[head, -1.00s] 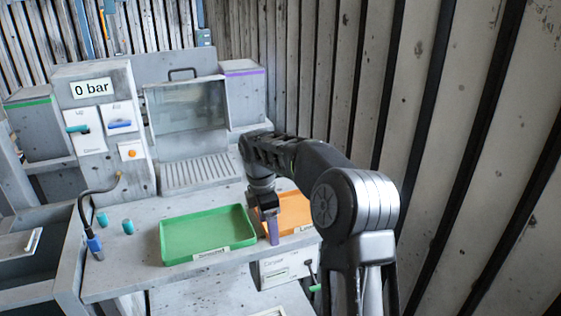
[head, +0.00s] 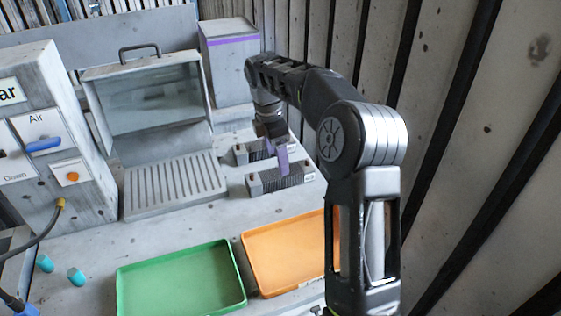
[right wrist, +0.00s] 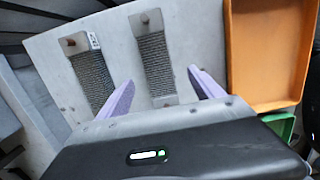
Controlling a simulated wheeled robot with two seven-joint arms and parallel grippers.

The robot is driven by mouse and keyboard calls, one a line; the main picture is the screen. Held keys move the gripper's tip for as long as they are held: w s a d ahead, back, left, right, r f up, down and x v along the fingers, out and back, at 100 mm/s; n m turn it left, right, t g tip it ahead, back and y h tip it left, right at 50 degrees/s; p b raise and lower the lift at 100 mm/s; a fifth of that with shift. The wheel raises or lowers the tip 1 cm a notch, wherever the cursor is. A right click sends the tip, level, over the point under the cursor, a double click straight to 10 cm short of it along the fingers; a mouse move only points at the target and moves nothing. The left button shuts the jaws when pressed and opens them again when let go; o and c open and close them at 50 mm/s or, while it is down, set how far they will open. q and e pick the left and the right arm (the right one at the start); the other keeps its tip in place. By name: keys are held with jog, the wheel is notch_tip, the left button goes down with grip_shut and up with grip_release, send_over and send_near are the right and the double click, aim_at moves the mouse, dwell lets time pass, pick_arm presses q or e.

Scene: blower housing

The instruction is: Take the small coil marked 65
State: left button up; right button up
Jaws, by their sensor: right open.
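Two small grey finned coils lie side by side on the bench: a rear coil (head: 250,152) and a front coil (head: 292,178). In the right wrist view the rear coil (right wrist: 90,72) is at left, with a small white tag near its far end whose marking is too small to read. The front coil (right wrist: 153,62) lies at centre, with no readable marking. My right gripper (head: 281,160) is above the coils. Its purple fingers (right wrist: 161,75) are open and empty, apart on either side of the front coil in the picture.
An orange tray (head: 255,272) and a green tray (head: 124,290) stand in front of the coils. A clear-fronted cabinet (head: 97,110) with a slotted plate stands left of them. A purple-striped box (head: 228,75) stands behind. A ribbed wall is at right.

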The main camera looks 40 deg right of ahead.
jog(key=shift+w+d, duration=0.2)
jog(key=shift+w, duration=0.05)
jog(key=shift+r, duration=0.1)
jog(key=shift+s, duration=0.1)
jog(key=shift+d+f, duration=0.1)
jog(key=shift+f, duration=1.2)
jog(key=shift+s+d+f+p, duration=0.1)
jog(key=shift+f+p, duration=0.15)
jog(key=shift+f, duration=0.6)
jog(key=shift+w+d+f+p, duration=0.1)
jog(key=shift+f+p, duration=0.15)
jog(key=shift+f, duration=0.65)
jog(key=shift+s+d+f+p, duration=0.1)
jog(key=shift+f+p, duration=0.15)
jog(key=shift+f, duration=0.6)
grip_shut()
